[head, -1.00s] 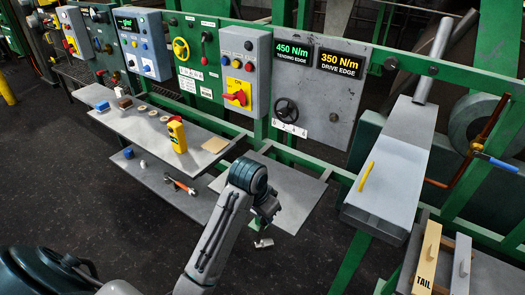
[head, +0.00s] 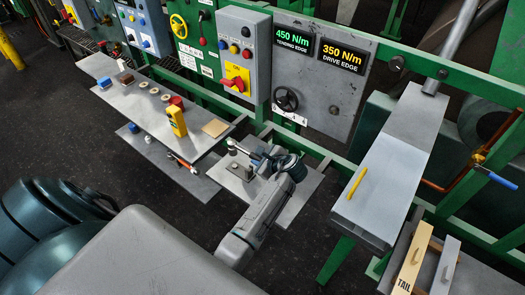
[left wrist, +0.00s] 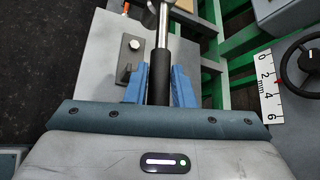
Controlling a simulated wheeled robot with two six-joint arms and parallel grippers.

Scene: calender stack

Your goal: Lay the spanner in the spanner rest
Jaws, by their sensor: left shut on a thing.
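My left gripper (head: 268,160) is over the low grey plate (head: 292,208) right of the shelves. In the left wrist view its blue fingers (left wrist: 158,76) are shut on the black grip of a spanner with a bright metal shaft (left wrist: 163,32). The shaft points away from the gripper, and its head is cut off at the top edge. A small dark bracket with a peg (left wrist: 126,58), perhaps the spanner rest, stands on the plate left of the shaft. The spanner looks apart from it. My right gripper is not in view.
The upper shelf (head: 150,115) holds a yellow device (head: 177,121), rings and small blocks. A control panel with a handwheel (head: 286,98) and green rails stand behind the plate.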

